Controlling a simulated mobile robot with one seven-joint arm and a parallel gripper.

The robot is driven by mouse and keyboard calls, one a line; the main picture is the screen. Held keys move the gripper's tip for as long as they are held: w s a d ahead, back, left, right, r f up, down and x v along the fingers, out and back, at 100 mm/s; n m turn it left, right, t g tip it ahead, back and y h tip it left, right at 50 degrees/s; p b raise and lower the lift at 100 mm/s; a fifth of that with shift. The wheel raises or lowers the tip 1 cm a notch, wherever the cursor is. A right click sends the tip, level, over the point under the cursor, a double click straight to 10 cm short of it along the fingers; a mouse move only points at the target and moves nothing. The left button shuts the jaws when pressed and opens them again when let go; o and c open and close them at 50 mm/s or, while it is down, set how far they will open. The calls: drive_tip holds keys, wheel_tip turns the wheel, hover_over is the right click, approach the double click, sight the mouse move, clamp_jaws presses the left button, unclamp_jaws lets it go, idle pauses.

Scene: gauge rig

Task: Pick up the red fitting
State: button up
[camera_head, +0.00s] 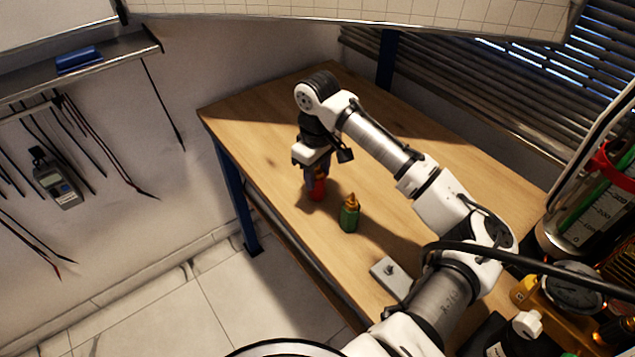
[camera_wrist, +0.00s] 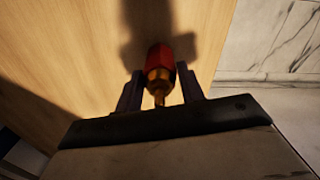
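The red fitting (camera_head: 317,190) stands on the wooden table near its left edge, directly below my gripper (camera_head: 316,172). In the wrist view the red fitting (camera_wrist: 159,58) shows a red body and a brass tip that points toward my palm. The two dark fingers of my gripper (camera_wrist: 160,88) are on either side of the brass part, with a narrow gap visible on each side. My gripper looks open around the fitting's top. In the head view the fingers hide the fitting's upper end.
A green fitting with a brass top (camera_head: 349,214) stands close by to the lower right. A grey plate (camera_head: 391,278) lies farther toward the front. A gauge (camera_head: 572,287) and other equipment crowd the right. The wooden table (camera_head: 245,115) is bare at the back left.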

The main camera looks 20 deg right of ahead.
drive_tip(key=c, duration=0.7)
